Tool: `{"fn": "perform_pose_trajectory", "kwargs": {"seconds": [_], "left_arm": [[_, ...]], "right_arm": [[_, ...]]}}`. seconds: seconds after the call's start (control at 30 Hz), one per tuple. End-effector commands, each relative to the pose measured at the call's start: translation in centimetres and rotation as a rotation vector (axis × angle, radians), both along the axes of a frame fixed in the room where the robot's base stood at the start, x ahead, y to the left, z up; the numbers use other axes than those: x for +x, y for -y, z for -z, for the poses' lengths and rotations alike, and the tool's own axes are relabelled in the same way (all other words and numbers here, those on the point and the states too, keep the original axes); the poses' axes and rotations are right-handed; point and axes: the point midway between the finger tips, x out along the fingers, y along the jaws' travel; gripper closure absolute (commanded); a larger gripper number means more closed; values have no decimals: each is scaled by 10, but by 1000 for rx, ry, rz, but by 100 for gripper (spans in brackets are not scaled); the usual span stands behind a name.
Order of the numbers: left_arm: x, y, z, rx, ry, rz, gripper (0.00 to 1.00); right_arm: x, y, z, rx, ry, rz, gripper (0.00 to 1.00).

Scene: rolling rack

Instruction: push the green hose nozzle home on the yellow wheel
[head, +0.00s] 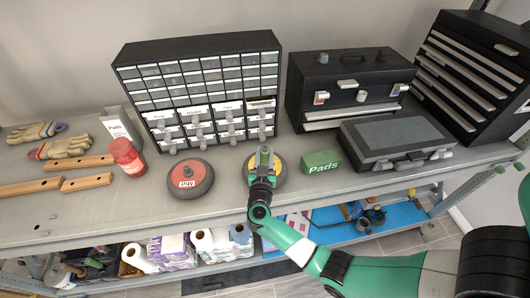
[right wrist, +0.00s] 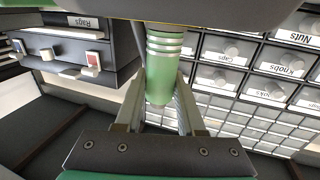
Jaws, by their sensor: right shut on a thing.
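The yellow wheel (head: 281,171) with a dark rim lies flat on the bench in the head view, partly covered by my right gripper. My right gripper (head: 263,170) is over the middle of the wheel and shut on the green hose nozzle (head: 264,154). In the right wrist view the ribbed nozzle (right wrist: 163,65) sits between the two fingers, with its ribbed end against or close to the wheel's edge at the top. Whether it touches or is seated in the wheel is hidden. My left gripper is not in view.
A drawer cabinet (head: 200,90) is behind. A grey case (head: 396,138) is farther right. The bench's front edge is near.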

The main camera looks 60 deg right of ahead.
Motion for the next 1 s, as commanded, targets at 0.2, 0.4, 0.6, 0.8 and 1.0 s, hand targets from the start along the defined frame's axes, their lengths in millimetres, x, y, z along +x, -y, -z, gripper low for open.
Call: {"fn": "perform_pose_trajectory", "kwargs": {"seconds": [0.2, 0.4, 0.6, 0.8, 1.0], "left_arm": [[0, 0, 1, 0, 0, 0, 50], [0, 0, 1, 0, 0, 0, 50], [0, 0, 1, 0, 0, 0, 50], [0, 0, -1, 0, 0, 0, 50], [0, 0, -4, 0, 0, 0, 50]], "right_arm": [[0, 0, 3, 0, 0, 0, 56], [0, 0, 3, 0, -1, 0, 27], [0, 0, 3, 1, -1, 0, 27], [-4, -14, 3, 0, -2, -4, 27], [-20, -56, 3, -1, -2, -6, 27]]}}
